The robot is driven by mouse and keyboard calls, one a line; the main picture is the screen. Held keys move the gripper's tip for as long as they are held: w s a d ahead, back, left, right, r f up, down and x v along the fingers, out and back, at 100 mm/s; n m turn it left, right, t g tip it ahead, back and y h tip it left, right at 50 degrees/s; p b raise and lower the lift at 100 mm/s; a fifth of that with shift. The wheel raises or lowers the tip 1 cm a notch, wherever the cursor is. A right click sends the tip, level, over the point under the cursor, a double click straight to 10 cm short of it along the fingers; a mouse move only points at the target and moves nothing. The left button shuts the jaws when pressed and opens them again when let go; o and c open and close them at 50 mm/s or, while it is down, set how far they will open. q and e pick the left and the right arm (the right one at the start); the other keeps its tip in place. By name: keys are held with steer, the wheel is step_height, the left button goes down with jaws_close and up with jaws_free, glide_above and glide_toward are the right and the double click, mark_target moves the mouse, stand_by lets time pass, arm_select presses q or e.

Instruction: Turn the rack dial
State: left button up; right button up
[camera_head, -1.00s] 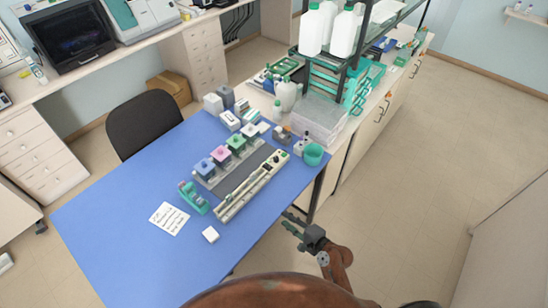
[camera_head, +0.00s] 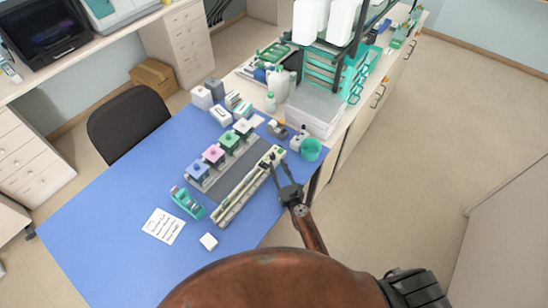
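The rack (camera_head: 238,197) is a long pale strip lying diagonally on the blue table, beside a dark tray of coloured jars. Its far right end (camera_head: 277,153) carries small dark fittings; the dial is too small to make out clearly there. My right gripper (camera_head: 277,166) reaches over the table's right edge to this end. Its dark fingers point at the end panel and partly cover it. I cannot tell whether they touch the dial, or how far apart they are. My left gripper is not in view.
Blue, pink, green and white-topped jars (camera_head: 213,155) stand left of the rack. A teal cup (camera_head: 311,149) and small bottles are close beyond its far end. A teal tape dispenser (camera_head: 187,203), note (camera_head: 164,226) and white block (camera_head: 209,241) lie nearer. The table's left part is clear.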

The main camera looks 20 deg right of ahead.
mark_target(274, 158)
steer(key=w, duration=0.4)
steer(key=shift+a, duration=0.25)
steer(key=shift+w, duration=0.45)
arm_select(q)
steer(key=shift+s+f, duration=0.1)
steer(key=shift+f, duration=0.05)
arm_select(e)
jaws_close()
